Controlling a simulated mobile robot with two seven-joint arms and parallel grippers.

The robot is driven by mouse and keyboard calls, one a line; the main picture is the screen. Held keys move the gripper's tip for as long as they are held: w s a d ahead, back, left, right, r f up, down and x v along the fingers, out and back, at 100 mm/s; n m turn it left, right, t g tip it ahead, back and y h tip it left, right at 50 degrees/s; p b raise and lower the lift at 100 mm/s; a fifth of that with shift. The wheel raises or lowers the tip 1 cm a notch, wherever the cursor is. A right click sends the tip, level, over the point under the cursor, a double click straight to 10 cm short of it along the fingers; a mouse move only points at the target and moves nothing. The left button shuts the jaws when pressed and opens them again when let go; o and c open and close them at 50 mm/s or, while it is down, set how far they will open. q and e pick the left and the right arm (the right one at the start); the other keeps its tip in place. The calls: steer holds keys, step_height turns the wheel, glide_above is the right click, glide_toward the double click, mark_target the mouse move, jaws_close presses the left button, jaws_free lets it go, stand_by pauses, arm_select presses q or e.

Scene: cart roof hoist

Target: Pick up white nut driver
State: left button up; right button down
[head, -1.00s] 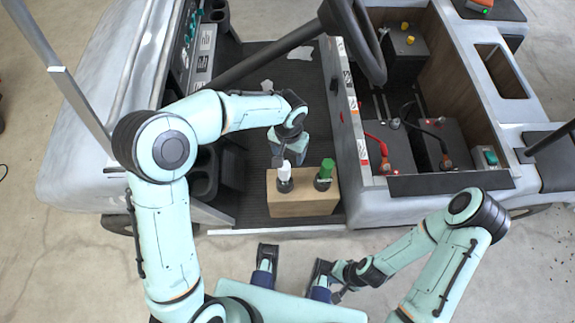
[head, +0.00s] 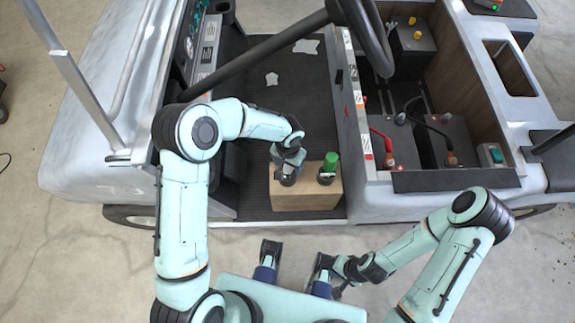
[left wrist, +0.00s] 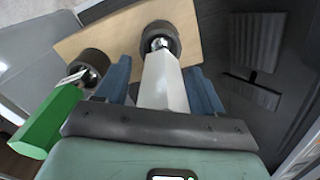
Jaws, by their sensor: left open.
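The white nut driver (left wrist: 163,82) has a pale handle and a dark round lower end at the wooden block (left wrist: 98,38). In the left wrist view it stands between the two blue fingers of my open left gripper (left wrist: 160,72), with a visible gap on the left side. In the head view my left gripper (head: 287,160) is over the left part of the block (head: 306,200) and hides the white handle. A green nut driver (head: 331,160) stands upright on the block to the right; it also shows in the left wrist view (left wrist: 48,120). My right gripper (head: 340,287) is low, away from the block.
The block sits on the cart's dark ribbed floor (head: 300,95). The steering wheel (head: 368,40) and its column cross above. The grey side panel (head: 352,120) stands close to the right. Cables and batteries lie beyond it. Bare floor lies in front.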

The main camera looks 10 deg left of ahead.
arm_select(q)
jaws_close()
steer(key=shift+r, duration=0.1)
